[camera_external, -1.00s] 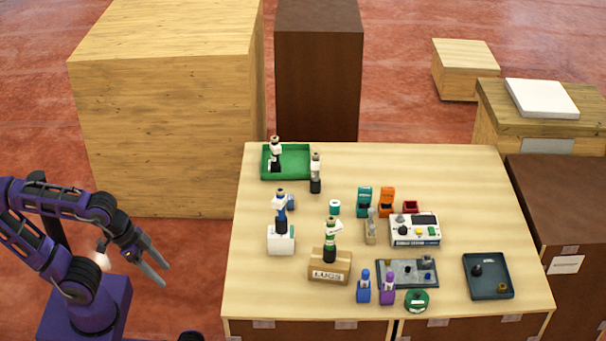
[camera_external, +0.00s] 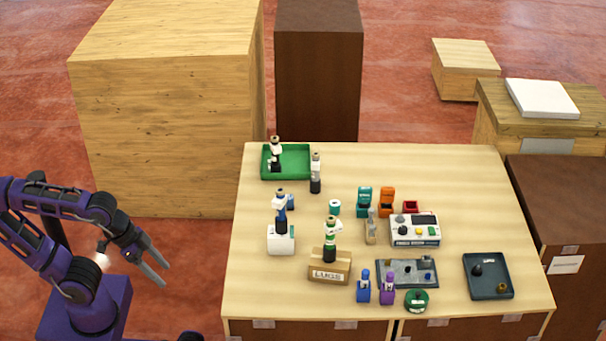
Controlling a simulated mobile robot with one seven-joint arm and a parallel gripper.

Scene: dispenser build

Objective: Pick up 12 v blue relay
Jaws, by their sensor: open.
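My gripper (camera_external: 156,270) is at the left, beside the table and off its left edge. Its two fingers are apart with nothing between them. No label reading 12 V can be made out. A small upright blue piece (camera_external: 364,287) stands near the table's front edge, beside a similar purple piece (camera_external: 387,289). Another small blue thing (camera_external: 291,202) is partly hidden behind a white and dark bottle-like piece (camera_external: 281,212). A tiny blue part (camera_external: 427,275) lies in the grey tray (camera_external: 393,284). I cannot tell which blue thing is the relay.
A cardboard LUGS box (camera_external: 328,274), a white box (camera_external: 280,245), a green tray (camera_external: 301,161), a meter-like device (camera_external: 414,231) and a dark tray (camera_external: 487,291) stand on the table (camera_external: 450,175). Teal, orange and red pieces stand mid-table. The table's back right is clear. Large wooden boxes stand behind.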

